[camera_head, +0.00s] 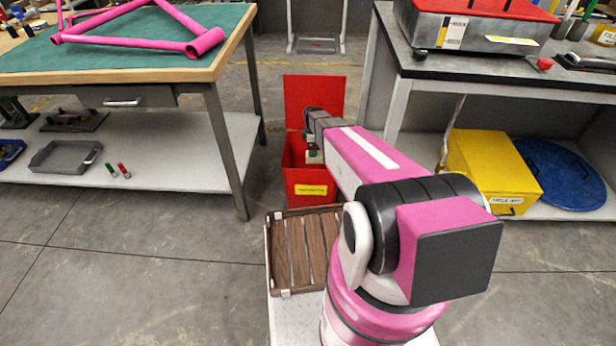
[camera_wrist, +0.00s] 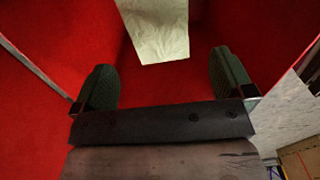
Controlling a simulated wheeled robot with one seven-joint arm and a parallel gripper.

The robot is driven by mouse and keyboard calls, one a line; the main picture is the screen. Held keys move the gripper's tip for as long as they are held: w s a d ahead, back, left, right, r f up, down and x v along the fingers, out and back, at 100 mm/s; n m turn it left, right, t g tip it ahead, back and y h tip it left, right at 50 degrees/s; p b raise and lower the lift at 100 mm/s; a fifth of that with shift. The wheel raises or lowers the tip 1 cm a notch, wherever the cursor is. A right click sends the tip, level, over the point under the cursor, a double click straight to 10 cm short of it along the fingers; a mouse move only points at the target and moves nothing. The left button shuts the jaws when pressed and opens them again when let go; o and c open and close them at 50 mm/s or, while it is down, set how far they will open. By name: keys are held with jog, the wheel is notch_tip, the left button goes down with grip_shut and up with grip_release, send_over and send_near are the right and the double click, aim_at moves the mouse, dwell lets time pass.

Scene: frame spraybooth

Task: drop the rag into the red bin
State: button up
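The red bin (camera_head: 305,193) stands on the floor between the two benches, its red lid upright behind it and a yellow label on its front. My gripper (camera_head: 314,152) is at the bin's mouth. In the wrist view my gripper (camera_wrist: 164,82) is open, its two dark fingers apart with red bin walls (camera_wrist: 60,45) around them. The pale cream rag (camera_wrist: 157,28) shows beyond the fingertips, with gaps to both fingers. I cannot tell if it rests on the bin's bottom. In the head view a small pale patch, likely the rag (camera_head: 315,157), shows beside my gripper.
A bench with a green top (camera_head: 130,55) holding a pink frame stands at left. A grey bench (camera_head: 400,65) stands at right, with a yellow box (camera_head: 490,165) and blue lid (camera_head: 560,175) on its lower shelf. A slatted brown tray (camera_head: 284,262) is near me.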

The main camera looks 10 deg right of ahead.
notch_tip(320, 180, up, 11)
dwell(0.8)
jog(key=shift+s, duration=0.1)
